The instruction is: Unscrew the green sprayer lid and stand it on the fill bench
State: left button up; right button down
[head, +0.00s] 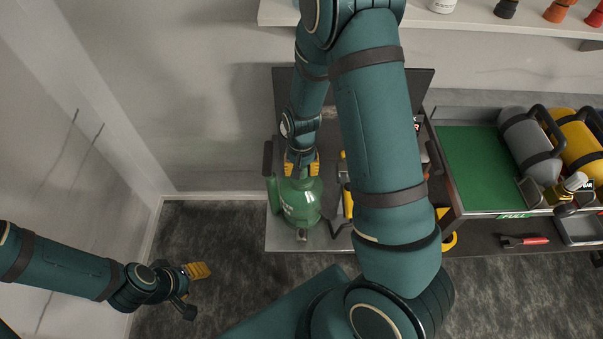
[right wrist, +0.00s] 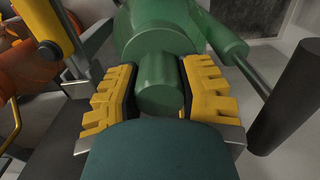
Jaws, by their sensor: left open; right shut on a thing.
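The green sprayer (head: 297,203) stands on a grey bench (head: 283,240) in the middle of the head view, and its green body (right wrist: 150,25) fills the top of the right wrist view. My right gripper (head: 302,164) reaches down to its top from behind. In the right wrist view its yellow fingers (right wrist: 160,95) are shut on the green lid (right wrist: 160,85), one on each side. I cannot tell whether the lid's thread is loose. My left gripper (head: 198,272) is open and empty, low at the left over the floor, well apart from the sprayer.
A dark upright handle (right wrist: 285,97) stands beside the sprayer. Yellow and orange equipment is close on its other side. To the right, a bench with a green panel (head: 475,165) marked FULL holds grey (head: 530,145) and yellow (head: 578,140) cylinders. The green panel is clear.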

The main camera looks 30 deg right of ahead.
jog(key=shift+r+p, duration=2.6)
jog(key=shift+r, duration=0.45)
jog(key=shift+a, duration=0.1)
